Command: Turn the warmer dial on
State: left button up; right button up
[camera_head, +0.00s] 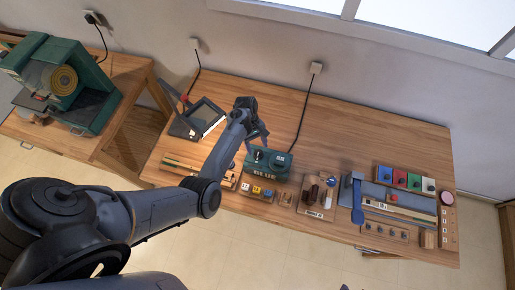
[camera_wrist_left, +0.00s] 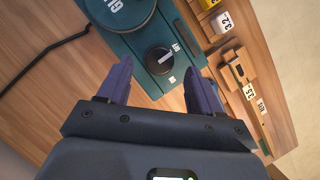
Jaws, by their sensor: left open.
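The warmer (camera_head: 281,173) is a teal box on the wooden table, with a round teal piece on it. In the left wrist view its teal top (camera_wrist_left: 184,47) carries a round black dial (camera_wrist_left: 159,61) with a white pointer mark. Small white print lies beside the dial, too small to read surely. My left gripper (camera_head: 258,141) is open and empty above the warmer's dial side. In the left wrist view the left gripper's fingers (camera_wrist_left: 157,78) appear on either side of the dial, and I see no clear contact. My right gripper is not in view.
A black cord (camera_head: 303,112) runs from a wall socket down behind the warmer. Yellow and white numbered blocks (camera_head: 257,190) sit in front of it. A dark framed device (camera_head: 203,118) stands to the left, and a wooden tray (camera_head: 317,196) to the right. The back right tabletop is clear.

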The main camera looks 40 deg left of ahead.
aim_at(258, 154)
pick_arm(q)
jog(key=shift+x, duration=1.35)
jog(key=c, duration=1.1)
jog(key=shift+o, duration=0.2)
